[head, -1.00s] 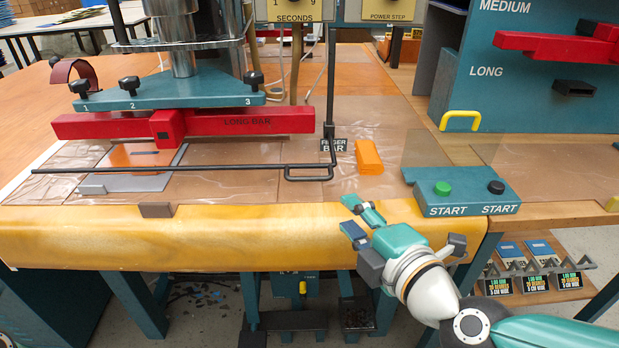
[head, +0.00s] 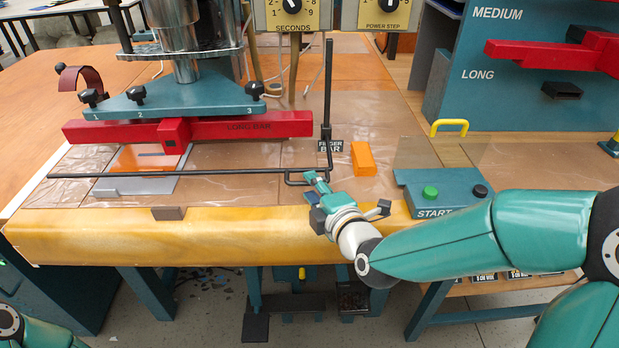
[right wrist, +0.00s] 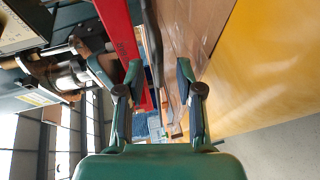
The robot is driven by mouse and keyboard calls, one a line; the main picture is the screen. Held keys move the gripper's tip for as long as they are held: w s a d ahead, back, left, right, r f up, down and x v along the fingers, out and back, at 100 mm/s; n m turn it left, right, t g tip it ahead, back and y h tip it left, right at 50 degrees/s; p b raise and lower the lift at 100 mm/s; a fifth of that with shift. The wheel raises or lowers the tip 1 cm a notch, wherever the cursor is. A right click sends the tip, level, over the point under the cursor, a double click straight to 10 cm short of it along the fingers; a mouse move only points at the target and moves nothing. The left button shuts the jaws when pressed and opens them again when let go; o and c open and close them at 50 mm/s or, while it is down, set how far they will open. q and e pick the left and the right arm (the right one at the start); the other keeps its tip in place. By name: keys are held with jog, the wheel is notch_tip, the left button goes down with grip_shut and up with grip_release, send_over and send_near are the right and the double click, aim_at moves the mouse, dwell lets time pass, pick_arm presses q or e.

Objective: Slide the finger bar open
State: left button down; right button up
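The finger bar (head: 230,172) is a thin black rod lying across the work table in front of the red long bar (head: 240,125). My left gripper is out of view.
An orange block (head: 362,158) lies right of the loop. A teal start box (head: 445,190) with green and black buttons stands further right. A brown block (head: 168,213) sits on the padded yellow front edge (head: 100,235). A grey plate (head: 140,186) lies under the rod's left part.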

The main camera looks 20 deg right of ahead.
jog(key=shift+x, duration=1.25)
grip_shut()
